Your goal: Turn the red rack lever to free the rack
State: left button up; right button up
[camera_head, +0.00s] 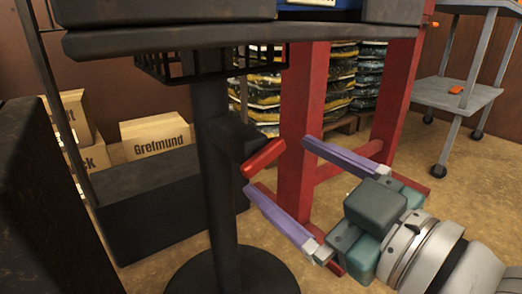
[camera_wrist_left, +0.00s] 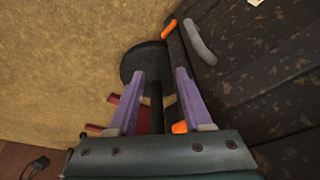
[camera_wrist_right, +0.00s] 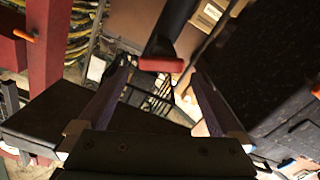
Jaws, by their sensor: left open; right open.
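The red lever (camera_head: 263,158) sticks out from a dark block on the black post (camera_head: 212,190) under the dark table top. My right gripper (camera_head: 278,167) comes in from the right with its purple fingers spread. The lever's near end shows at the fingertips, in the gap between them; I see no finger closed on it. In the right wrist view the red lever (camera_wrist_right: 161,64) appears crosswise, centred between the open fingers (camera_wrist_right: 160,75). My left gripper (camera_wrist_left: 160,73) is open and empty in its own view, above the post's round base (camera_wrist_left: 138,62). The head view does not show it.
A red frame (camera_head: 305,100) stands just behind the right gripper. The dark table top (camera_head: 250,35) and a black wire basket (camera_head: 160,66) hang above. Cardboard boxes (camera_head: 155,135) lie at the left, a grey wheeled cart (camera_head: 440,90) at the right.

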aim_at(260, 148)
jog(key=b+x, duration=0.4)
jog(key=x, duration=0.3)
jog(key=shift+w+a+f, duration=0.15)
jog(key=shift+w+a, duration=0.05)
jog(key=shift+a, duration=0.1)
jog(key=shift+w+a, duration=0.3)
jog(key=shift+w, duration=0.05)
jog(key=c, duration=1.1)
jog(key=m+p, duration=0.2)
jog(key=m, duration=0.1)
jog(key=shift+d+r+p, duration=0.15)
jog(key=shift+r+p, duration=0.25)
jog(key=shift+c, duration=0.2)
jog(key=shift+f+m, duration=0.2)
jog(key=shift+m, duration=0.6)
jog(key=o, duration=1.1)
jog(key=shift+o, duration=0.2)
